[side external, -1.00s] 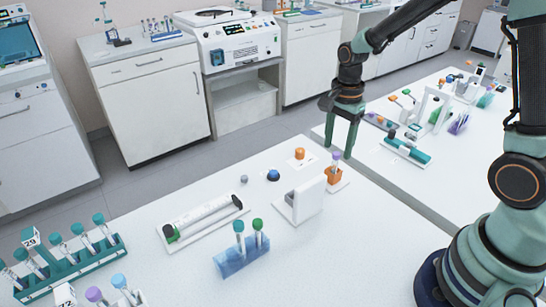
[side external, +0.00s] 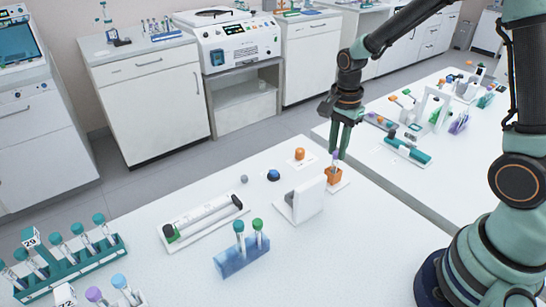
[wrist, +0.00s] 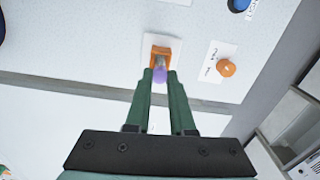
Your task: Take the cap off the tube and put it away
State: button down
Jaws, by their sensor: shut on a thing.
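A tube with a purple cap (side external: 336,156) stands upright in an orange holder (side external: 334,175) on a white card near the table's far right edge. In the wrist view the purple cap (wrist: 159,76) sits between my fingertips, with the orange holder (wrist: 160,54) just beyond. My gripper (side external: 339,155) points down and is shut on the purple cap. In the wrist view both fingers of my gripper (wrist: 160,76) close in from either side of it. The tube below the cap is mostly hidden, so I cannot tell whether the cap is loose.
An orange knob-like piece (side external: 299,154) sits on a labelled white card to the left. A blue round piece (side external: 273,175) and a white stand (side external: 308,199) are close by. A blue rack (side external: 242,256) holds green-capped tubes.

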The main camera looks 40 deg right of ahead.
notch_tip(320, 180, up, 23)
dwell(0.9)
jog(key=m, duration=0.4)
send_over(275, 161)
notch_tip(275, 161, down, 11)
notch_tip(275, 161, down, 20)
jog(key=shift+r, duration=0.1)
